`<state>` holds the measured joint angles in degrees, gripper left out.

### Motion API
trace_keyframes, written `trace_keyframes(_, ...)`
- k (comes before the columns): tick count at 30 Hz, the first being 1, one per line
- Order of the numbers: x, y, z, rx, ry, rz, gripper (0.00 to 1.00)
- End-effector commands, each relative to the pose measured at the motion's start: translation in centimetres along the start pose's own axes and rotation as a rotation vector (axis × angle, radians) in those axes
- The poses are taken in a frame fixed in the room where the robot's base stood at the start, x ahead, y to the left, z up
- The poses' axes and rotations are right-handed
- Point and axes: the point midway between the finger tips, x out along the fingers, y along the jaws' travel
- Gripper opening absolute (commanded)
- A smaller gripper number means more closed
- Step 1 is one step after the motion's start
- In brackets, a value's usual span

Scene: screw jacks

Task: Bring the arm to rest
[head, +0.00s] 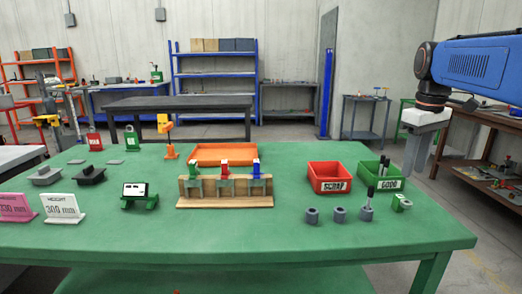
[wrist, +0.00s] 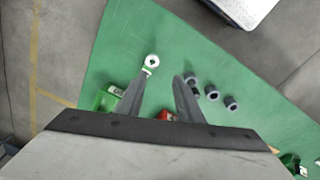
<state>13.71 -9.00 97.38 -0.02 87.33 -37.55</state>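My gripper (head: 413,170) hangs above the right end of the green table, pointing down. In the wrist view my gripper (wrist: 164,77) has its two fingers apart, with nothing between them. The blue arm link above it comes in from the right edge of the head view. A small green part with a white ring (wrist: 152,61) lies beyond the fingertips in the wrist view; a small green part (head: 401,202) also stands at the table's right in the head view.
A red bin (head: 330,188) and a green bin (head: 364,176) holding dark pieces stand left of my gripper. Grey cylindrical parts (head: 339,214) stand in front of them. A wooden rack (head: 225,203) holds several coloured jacks. An orange tray (head: 221,145) lies behind. The front table strip is clear.

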Motion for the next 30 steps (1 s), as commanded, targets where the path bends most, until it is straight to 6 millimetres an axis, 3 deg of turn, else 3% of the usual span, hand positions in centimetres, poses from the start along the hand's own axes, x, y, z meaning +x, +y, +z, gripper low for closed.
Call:
trace_keyframes(8,3.2,-6.2,4.1,0.096,0.074,0.040,0.33)
trace_keyframes(18,10.0,-13.7,10.4,0.245,0.194,0.068,0.33)
trace_keyframes(24,14.8,-17.3,14.2,0.328,0.269,0.067,0.33)
trace_keyframes(30,18.6,-19.5,16.8,0.390,0.323,0.059,0.33)
